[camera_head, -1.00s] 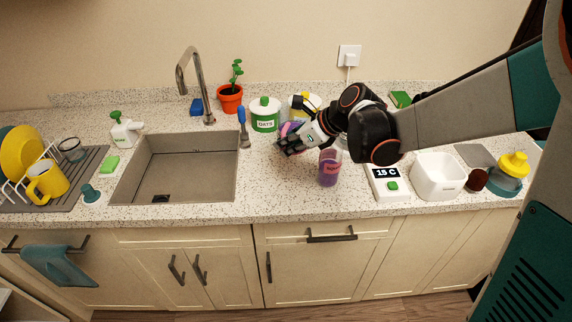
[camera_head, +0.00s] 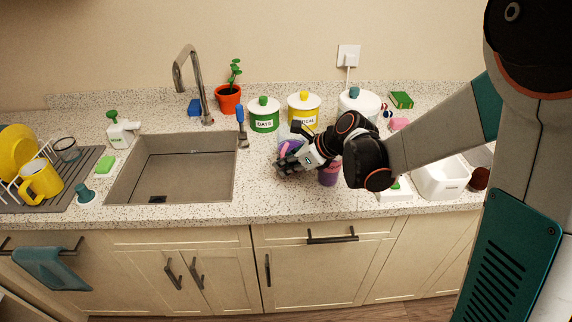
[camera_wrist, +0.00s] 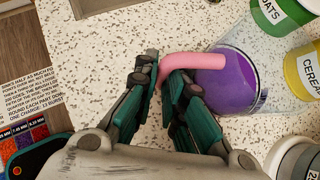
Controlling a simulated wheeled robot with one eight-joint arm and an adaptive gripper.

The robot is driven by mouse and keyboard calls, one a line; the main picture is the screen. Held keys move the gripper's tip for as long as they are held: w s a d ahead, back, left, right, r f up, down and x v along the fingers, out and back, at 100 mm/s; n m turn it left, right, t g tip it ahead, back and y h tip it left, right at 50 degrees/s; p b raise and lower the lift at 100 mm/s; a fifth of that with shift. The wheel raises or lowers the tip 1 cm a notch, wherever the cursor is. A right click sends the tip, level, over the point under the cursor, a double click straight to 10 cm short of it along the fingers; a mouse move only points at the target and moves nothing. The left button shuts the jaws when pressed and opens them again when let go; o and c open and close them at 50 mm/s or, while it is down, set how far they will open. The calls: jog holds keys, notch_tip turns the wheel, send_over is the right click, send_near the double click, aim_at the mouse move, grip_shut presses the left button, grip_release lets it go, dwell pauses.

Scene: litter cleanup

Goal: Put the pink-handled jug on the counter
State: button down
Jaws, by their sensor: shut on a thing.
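The pink-handled jug (camera_wrist: 225,90) is clear, with purple contents low inside. Its pink handle (camera_wrist: 195,62) reaches between my fingers in the wrist view. My gripper (camera_wrist: 160,78) is shut on that handle. In the head view my gripper (camera_head: 284,168) is over the counter (camera_head: 255,190), right of the sink, and the jug (camera_head: 291,139) is partly hidden behind it. I cannot tell whether the jug's base touches the counter.
A purple-filled container (camera_head: 328,177) stands close to the right, partly hidden by my arm. Green (camera_head: 264,115) and yellow (camera_head: 303,110) canisters stand behind. The sink (camera_head: 172,170) opens at left. A white bin (camera_head: 441,178) is at right. Counter near the front edge is clear.

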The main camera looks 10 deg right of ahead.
jog(key=c, duration=1.7)
grip_release()
